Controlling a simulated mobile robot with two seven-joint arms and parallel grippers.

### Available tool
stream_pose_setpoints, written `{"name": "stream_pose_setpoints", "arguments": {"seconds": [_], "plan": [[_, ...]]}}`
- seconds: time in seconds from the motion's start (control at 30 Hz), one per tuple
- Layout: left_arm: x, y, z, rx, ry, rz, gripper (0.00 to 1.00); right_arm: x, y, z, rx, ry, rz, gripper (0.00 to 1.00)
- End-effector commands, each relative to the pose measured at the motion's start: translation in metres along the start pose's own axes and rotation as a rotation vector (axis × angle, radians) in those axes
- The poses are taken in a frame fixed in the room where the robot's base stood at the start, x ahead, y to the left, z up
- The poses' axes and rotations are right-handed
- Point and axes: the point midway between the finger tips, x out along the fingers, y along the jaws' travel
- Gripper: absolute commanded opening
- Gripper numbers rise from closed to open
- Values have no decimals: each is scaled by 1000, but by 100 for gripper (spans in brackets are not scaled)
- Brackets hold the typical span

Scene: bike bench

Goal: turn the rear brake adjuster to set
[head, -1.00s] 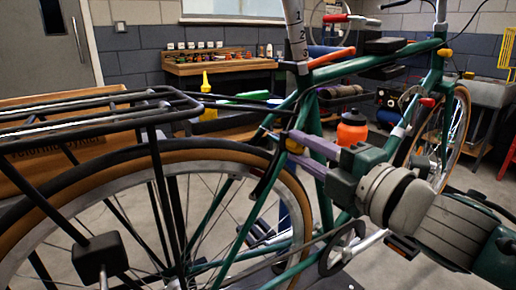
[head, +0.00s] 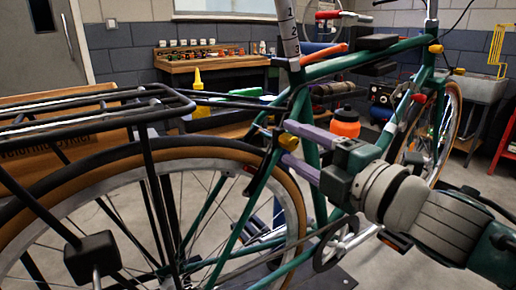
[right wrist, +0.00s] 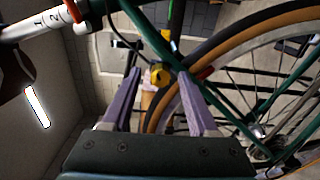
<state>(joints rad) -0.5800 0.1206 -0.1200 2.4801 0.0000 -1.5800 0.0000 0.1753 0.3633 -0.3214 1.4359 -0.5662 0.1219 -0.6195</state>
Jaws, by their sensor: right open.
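In the head view, one finger is above the knob and one below. My left gripper is not in view.
The rear tyre (head: 203,153) and black rack (head: 95,105) are left of the gripper. The green bike frame (head: 370,55) runs above it. An orange bottle (head: 345,124) is behind the gripper. A wooden bench (head: 215,66) stands at the back.

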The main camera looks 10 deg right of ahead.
Motion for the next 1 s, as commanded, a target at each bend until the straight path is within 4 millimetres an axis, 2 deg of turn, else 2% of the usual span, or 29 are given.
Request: {"name": "stream_pose_setpoints", "arguments": {"seconds": [0.5,0.7,1.0], "plan": [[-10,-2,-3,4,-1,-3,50,-84,-1,0,1,0,-3,60],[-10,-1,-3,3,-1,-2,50,-95,0,0,-1,0,-1,60],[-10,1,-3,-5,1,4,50,-96,0,0,-1,0,-1,60]]}}
